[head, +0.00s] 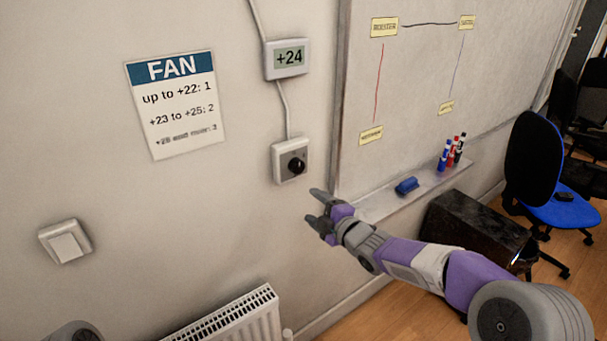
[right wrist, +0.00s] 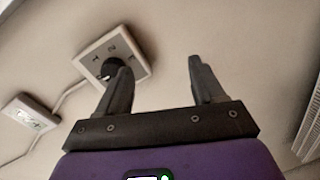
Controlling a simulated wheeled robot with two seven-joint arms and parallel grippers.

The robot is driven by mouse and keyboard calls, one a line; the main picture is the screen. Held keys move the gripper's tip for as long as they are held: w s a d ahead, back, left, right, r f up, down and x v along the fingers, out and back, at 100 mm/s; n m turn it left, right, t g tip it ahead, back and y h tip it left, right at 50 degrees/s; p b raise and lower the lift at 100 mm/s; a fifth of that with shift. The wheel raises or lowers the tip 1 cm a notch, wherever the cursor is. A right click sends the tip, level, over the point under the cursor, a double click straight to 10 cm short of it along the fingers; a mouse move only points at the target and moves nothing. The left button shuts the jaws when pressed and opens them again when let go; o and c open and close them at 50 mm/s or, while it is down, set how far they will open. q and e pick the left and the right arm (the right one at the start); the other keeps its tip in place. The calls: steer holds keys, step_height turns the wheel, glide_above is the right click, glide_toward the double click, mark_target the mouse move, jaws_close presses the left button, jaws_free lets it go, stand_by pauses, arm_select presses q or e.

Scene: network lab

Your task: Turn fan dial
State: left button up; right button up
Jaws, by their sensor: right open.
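The fan dial is a round black knob (head: 297,165) on a white square wall plate (head: 281,176). In the right wrist view, the knob (right wrist: 111,69) sits on its plate (right wrist: 97,47), which carries numbers including 2 and 1. A thermostat display (head: 287,58) above reads +24. A FAN sign (head: 175,104) says up to +22: 1, +23 to +25: 2; its last line is blurred. My right gripper (head: 316,208) is open and empty, below and right of the dial. In the wrist view, its left finger overlaps the knob's edge; contact cannot be told. My left gripper is not in view.
A light switch (head: 65,242) is on the wall at left, and a radiator (head: 237,318) stands below. A whiteboard (head: 400,80) with a tray holding markers (head: 451,152) and a blue eraser (head: 406,186) is at right. A blue chair (head: 560,205) stands beyond.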

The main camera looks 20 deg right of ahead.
mark_target(299, 168)
step_height(299, 168, up, 8)
steer(key=n+t, duration=0.1)
steer(key=n, duration=0.2)
steer(key=shift+y, duration=0.4)
steer(key=x, duration=0.6)
steer(key=shift+w+d+f, duration=0.15)
steer(key=shift+w+f, duration=0.1)
steer(key=shift+w, duration=0.15)
steer(key=c, duration=1.1)
steer(key=shift+o, duration=0.2)
